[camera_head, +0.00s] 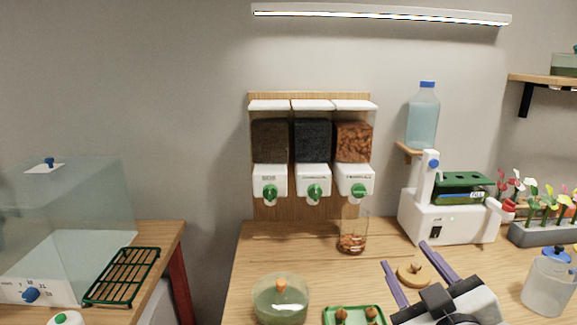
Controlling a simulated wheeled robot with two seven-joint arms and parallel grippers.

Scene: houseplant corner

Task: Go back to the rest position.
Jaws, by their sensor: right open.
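My right gripper (405,254) is at the lower right, over the front of the wooden table. Its two purple fingers are spread and point away from me. Nothing is held between them. A round tan lid with a knob (414,274) shows between the fingers, apparently on the table below; I cannot tell whether they touch it. My left gripper is out of view.
A clear beaker with brown pieces (352,243) stands below the three-bin dispenser (313,180). A glass bowl (281,300) and a green tray (355,316) are left of my gripper. A white machine (450,222), a clear jar (548,285) and a flower planter (545,233) stand right.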

